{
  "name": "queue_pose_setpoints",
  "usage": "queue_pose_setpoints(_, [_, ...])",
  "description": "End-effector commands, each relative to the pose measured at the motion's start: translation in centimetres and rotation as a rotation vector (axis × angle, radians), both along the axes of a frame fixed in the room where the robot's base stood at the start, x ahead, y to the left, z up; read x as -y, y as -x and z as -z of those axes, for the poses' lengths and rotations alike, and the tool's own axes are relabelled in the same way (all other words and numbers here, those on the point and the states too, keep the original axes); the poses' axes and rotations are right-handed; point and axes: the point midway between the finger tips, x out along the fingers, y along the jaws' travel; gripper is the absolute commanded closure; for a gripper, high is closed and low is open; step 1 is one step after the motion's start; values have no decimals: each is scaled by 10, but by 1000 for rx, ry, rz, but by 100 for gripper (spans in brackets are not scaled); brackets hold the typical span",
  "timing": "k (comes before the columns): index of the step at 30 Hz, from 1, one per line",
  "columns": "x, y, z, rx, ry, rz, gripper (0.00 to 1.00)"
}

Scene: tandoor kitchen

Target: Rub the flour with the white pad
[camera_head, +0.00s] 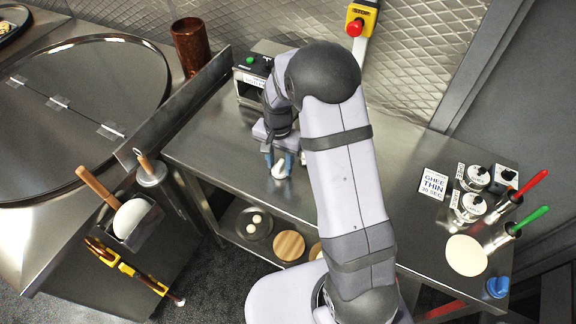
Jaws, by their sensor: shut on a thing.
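My gripper (279,162) points down over the left part of the steel table (385,165), with its blue fingers on either side of a small white thing. It is shut on this white thing, apparently the white pad (279,172), low at the table top. Most of the pad is hidden by the fingers and wrist, and I cannot tell whether it touches the table. I cannot make out any flour on the steel; the arm hides part of the table.
A control box (253,65) stands behind the gripper. A white rounded piece (131,218) sits in a holder at left, near the round lid (85,100). The table's middle is bare.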

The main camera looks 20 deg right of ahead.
Motion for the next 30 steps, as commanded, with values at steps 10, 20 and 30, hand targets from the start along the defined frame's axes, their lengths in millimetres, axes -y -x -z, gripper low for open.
queue_pose_setpoints(10, [-24,-23,1,1,-1,-3,81])
queue_pose_setpoints(20, [-32,-31,-28,1,-1,0,81])
queue_pose_setpoints(30, [-31,-31,-59,1,0,0,81])
